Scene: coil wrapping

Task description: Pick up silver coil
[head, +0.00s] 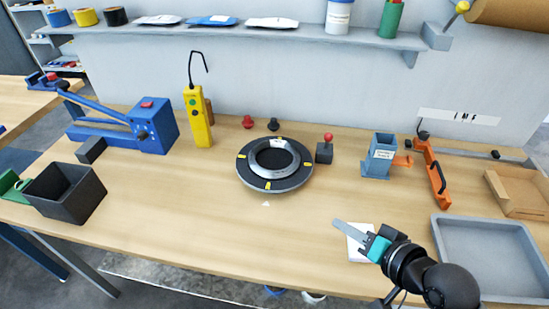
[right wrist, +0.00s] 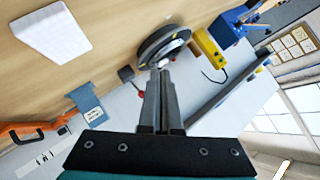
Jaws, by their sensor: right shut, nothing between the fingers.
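The silver coil (head: 293,168) is a ring lying flat on the round black turntable (head: 248,183) with yellow marks, in the middle of the bench. In the right wrist view the coil (right wrist: 171,48) and turntable (right wrist: 150,42) show beyond the fingertips, partly hidden by them. My right gripper (head: 339,224) is in front of and to the right of the turntable, apart from the coil, near a white pad. Its fingers are shut and empty, also in the right wrist view (right wrist: 160,69). My left gripper is not in view.
A small red-knobbed block (head: 324,153) stands right of the turntable. A yellow pendant (head: 199,117) and blue press (head: 153,127) stand to the left. A white pad (head: 356,244), grey tray (head: 490,292) and orange tool (head: 433,170) lie to the right. The bench front is mostly clear.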

